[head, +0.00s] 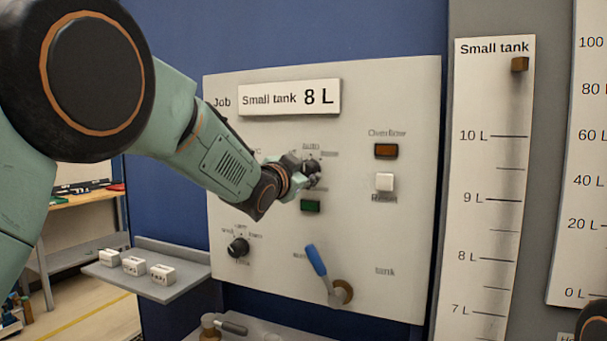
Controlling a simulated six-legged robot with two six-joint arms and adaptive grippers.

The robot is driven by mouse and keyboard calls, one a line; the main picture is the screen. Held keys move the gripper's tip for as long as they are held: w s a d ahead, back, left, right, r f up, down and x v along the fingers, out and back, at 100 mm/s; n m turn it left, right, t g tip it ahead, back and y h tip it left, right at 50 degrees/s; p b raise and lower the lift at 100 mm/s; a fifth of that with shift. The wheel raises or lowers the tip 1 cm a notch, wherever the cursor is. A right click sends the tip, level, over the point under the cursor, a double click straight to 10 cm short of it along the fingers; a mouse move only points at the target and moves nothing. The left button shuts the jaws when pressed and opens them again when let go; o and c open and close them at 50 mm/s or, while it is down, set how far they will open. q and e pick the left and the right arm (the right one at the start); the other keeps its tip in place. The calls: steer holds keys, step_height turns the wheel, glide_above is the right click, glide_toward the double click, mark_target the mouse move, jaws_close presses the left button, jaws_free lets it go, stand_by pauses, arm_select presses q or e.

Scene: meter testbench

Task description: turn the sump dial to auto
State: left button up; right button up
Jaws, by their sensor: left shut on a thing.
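My left arm comes in from the left, and its gripper (312,175) is at the upper middle of the pale panel (390,260). The gripper is shut on a dark dial (312,164), which it partly covers. Small labels surround this dial; they are blurred and partly hidden, so I cannot read its setting for sure. A second black dial (238,247) sits free at the panel's lower left, with small labels around it. My right gripper is not in view.
A green button (310,206) is just below the gripper. An amber overflow lamp (386,151) and a white reset button (384,182) are to the right. A blue-handled lever (317,261) sticks out below. A grey shelf (190,286) with white blocks juts out lower left.

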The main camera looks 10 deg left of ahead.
arm_select(q)
steer(key=o, duration=1.2)
steer(key=shift+s, duration=0.1)
steer(key=s, duration=0.4)
steer(key=s+a, duration=0.1)
steer(key=s, duration=0.2)
steer(key=s+a, duration=0.1)
steer(key=s, duration=0.3)
steer(key=shift+s+a, duration=0.15)
steer(key=shift+s, duration=0.2)
steer(key=shift+w, duration=0.1)
